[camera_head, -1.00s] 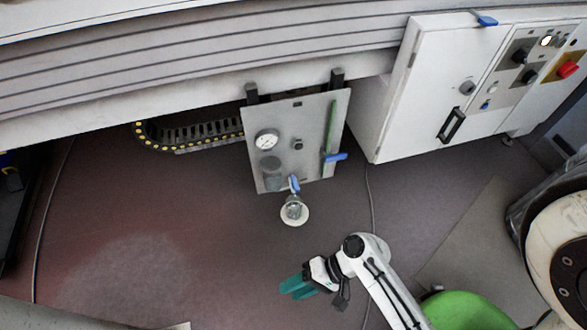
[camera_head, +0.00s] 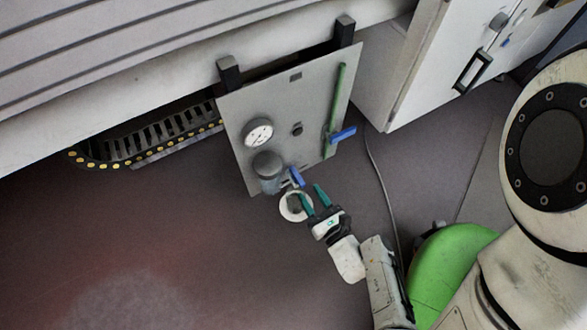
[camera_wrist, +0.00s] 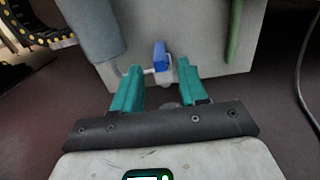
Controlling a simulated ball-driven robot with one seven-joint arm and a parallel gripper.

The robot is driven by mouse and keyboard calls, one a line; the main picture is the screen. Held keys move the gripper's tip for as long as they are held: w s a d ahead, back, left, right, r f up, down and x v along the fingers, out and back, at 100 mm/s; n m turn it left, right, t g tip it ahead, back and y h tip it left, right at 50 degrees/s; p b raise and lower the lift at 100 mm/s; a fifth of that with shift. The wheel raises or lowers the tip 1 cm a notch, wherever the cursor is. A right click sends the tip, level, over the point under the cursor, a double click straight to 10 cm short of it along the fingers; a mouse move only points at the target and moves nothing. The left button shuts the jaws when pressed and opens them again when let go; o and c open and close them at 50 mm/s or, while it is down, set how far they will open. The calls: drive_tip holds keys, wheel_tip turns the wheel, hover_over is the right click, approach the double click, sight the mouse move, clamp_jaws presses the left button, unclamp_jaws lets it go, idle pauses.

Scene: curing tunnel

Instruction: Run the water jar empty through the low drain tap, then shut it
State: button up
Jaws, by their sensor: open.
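The water jar (camera_head: 268,168) is a grey cylinder on the lower left of a pale upright panel (camera_head: 290,100); its water level cannot be made out. The low drain tap (camera_head: 297,177), with a blue handle, sits just right of the jar's foot. In the wrist view the tap's blue handle (camera_wrist: 160,56) stands upright ahead, between and beyond the teal fingers. My gripper (camera_head: 312,198) is open and empty, close in front of the tap, apparently apart from it. A round white dish (camera_head: 287,214) lies under the tap, partly hidden by my gripper.
The panel also bears a dial gauge (camera_head: 258,132), a dark knob (camera_head: 297,129) and a green tube (camera_head: 336,100) with a blue lever (camera_head: 343,134). A cable (camera_head: 380,185) runs along the floor at right. A white cabinet (camera_head: 410,75) stands behind it. Floor at left is clear.

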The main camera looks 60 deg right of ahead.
sight(291, 166)
drive_tip(key=b+x, duration=0.2)
drive_tip(key=x, duration=0.7)
drive_tip(key=shift+w, duration=0.1)
clamp_jaws()
